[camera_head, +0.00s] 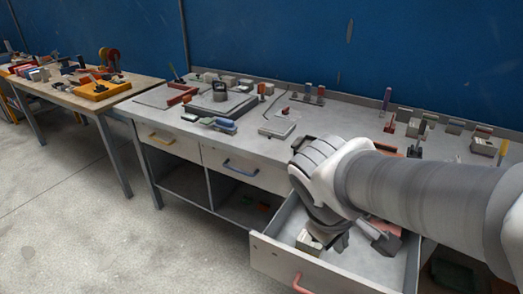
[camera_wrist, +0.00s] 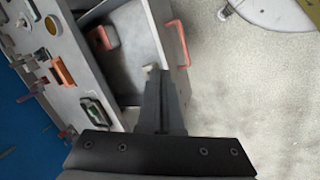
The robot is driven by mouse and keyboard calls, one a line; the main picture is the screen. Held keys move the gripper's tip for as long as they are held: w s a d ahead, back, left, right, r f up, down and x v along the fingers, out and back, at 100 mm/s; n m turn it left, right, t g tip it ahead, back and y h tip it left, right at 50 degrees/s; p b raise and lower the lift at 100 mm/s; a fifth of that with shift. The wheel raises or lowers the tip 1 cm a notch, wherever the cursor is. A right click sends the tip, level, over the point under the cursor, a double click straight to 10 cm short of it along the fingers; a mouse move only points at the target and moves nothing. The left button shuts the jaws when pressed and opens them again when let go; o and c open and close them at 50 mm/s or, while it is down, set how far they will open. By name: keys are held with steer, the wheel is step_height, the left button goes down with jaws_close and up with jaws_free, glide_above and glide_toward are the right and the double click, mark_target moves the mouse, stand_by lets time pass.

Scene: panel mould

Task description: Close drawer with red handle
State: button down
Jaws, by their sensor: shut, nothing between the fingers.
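The drawer (camera_head: 335,274) with the red handle (camera_head: 301,284) is pulled well out of the grey workbench, at the lower right of the head view. In the wrist view the red handle (camera_wrist: 179,44) is on the outer side of the drawer front. My gripper (camera_wrist: 158,72) is shut and empty. It shows over the open drawer in the picture, with its tips near the inner side of the front and apart from the handle. I cannot tell its height or whether it touches the drawer. My arm hides part of the drawer's inside in the head view.
A pale block (camera_head: 309,243) and a reddish item (camera_wrist: 103,38) lie in the drawer. Tools and blocks cover the workbench top (camera_head: 255,150). The floor (camera_head: 100,225) in front is clear.

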steer(key=w+a+f+n+t+b, duration=0.2)
steer(key=a+f+n+b, duration=0.1)
steer(key=a+f+n, duration=0.45)
steer(key=w+a+f+n+t+h+b, duration=0.1)
steer(key=w+a+f+n+t+b, duration=0.1)
steer(key=a+f+n, duration=0.55)
steer(key=w+a+f+n+t+b, duration=0.2)
steer(key=w+a+f+n+b, duration=0.15)
steer(key=f+n, duration=0.7)
steer(key=m+b, duration=0.2)
steer(key=m, duration=0.1)
glide_toward(266, 264)
steer(key=f+x, duration=0.1)
steer(key=x, duration=0.4)
steer(key=shift+w+d+r+n, duration=0.2)
steer(key=shift+w+r+n, duration=0.1)
steer(key=shift+w, duration=0.1)
